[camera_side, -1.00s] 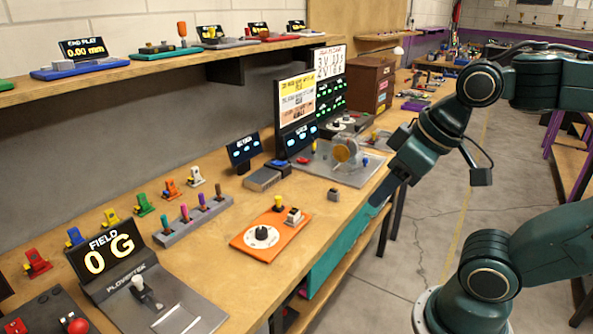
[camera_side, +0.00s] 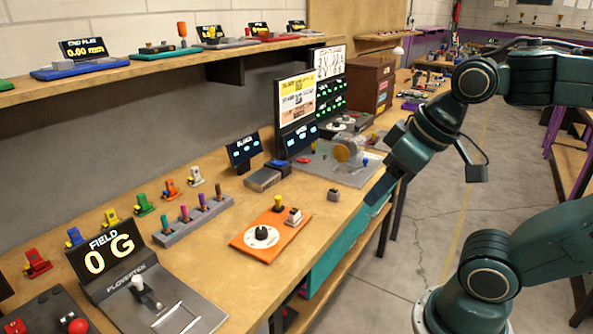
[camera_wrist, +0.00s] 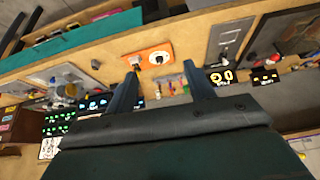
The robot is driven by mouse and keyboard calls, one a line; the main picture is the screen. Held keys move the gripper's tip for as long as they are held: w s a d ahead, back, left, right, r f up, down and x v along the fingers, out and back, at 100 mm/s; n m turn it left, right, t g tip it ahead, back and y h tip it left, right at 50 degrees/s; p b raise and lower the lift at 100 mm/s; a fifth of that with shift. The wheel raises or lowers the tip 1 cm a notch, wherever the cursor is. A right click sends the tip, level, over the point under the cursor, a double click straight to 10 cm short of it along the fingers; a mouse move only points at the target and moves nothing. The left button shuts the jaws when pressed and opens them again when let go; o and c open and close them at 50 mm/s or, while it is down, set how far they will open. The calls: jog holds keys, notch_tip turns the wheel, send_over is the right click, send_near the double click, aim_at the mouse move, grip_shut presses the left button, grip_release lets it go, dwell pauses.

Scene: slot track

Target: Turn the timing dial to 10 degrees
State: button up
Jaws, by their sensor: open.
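An orange plate (camera_side: 272,240) lies on the wooden bench in the side view. It carries a black knob on a white round dial (camera_side: 262,236), a yellow-topped post (camera_side: 278,202) and a small white-topped switch (camera_side: 293,216). I cannot read a name or angle on the dial. The same dial shows in the wrist view (camera_wrist: 159,57). My gripper (camera_side: 374,192) hangs past the bench's front edge, right of the orange plate and apart from it. In the wrist view, my gripper (camera_wrist: 160,68) has its two fingers spread, with nothing between them.
Another plate with dials (camera_side: 347,123) stands farther back beside dark display panels. A field display (camera_side: 108,251) and lever panel stand front left.

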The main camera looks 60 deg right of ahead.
jog(key=w+r+m+g, duration=0.1)
jog(key=w+m, duration=0.3)
jog(key=w, duration=0.4)
jog(key=m+g, duration=0.4)
jog(key=m, duration=0.7)
send_over(262, 229)
notch_tip(262, 229, down, 13)
jog(key=shift+s, duration=0.4)
jog(key=f, duration=1.3)
jog(key=shift+w+f, duration=0.35)
jog(key=shift+w, duration=0.05)
jog(key=c, duration=1)
